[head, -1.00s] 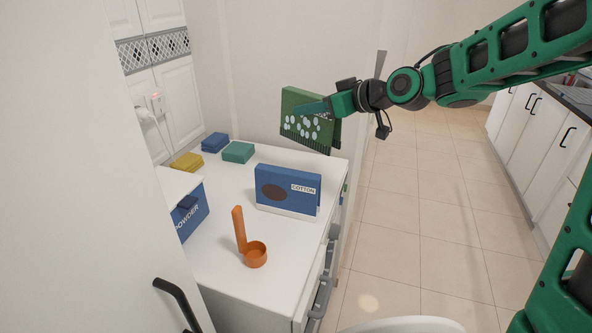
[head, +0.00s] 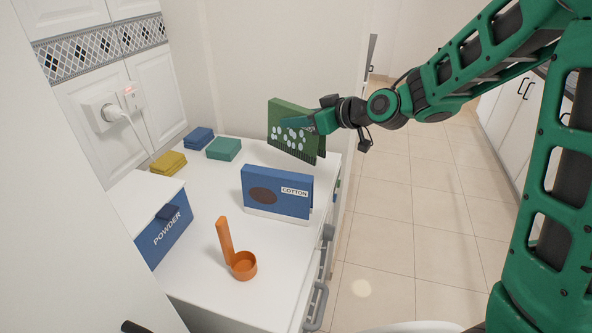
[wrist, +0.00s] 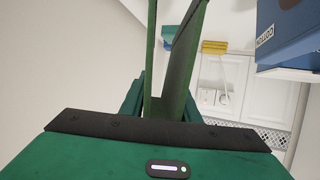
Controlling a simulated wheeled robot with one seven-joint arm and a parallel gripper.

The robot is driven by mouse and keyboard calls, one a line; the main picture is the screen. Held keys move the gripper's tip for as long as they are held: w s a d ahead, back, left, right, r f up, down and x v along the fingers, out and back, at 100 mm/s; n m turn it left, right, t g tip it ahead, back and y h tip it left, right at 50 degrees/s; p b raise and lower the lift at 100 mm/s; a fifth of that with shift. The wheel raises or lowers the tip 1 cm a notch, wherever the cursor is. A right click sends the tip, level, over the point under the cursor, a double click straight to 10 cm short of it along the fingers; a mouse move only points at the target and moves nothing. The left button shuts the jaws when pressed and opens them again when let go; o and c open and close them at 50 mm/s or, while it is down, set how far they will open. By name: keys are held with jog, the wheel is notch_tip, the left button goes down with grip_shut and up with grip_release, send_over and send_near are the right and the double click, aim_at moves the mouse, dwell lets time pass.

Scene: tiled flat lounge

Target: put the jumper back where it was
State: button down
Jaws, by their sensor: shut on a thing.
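The jumper (head: 283,128) is a green folded cloth with pale spots and a dark fringed lower edge. It hangs upright over the far right end of the white cabinet top (head: 200,262), behind the cotton box. I cannot tell whether its lower edge touches the top. My gripper (head: 312,123) is shut on the jumper at its right side. In the wrist view the jumper (wrist: 183,72) shows nearly edge-on as green panels rising from between the fingers.
A blue cotton box (head: 277,188) stands nearby; an orange scoop (head: 243,265) is in front. A powder box (head: 165,237) stands at the left. Folded blue (head: 199,137), teal (head: 224,148) and yellow (head: 168,162) cloths lie at the back. The tiled floor (head: 400,220) at right is clear.

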aim_at(297, 149)
notch_tip(297, 149, down, 10)
jog(key=shift+r, duration=0.25)
jog(key=c, duration=1.4)
grip_release()
jog(key=shift+o, duration=0.2)
jog(key=shift+r, duration=0.1)
jog(key=v, duration=1.2)
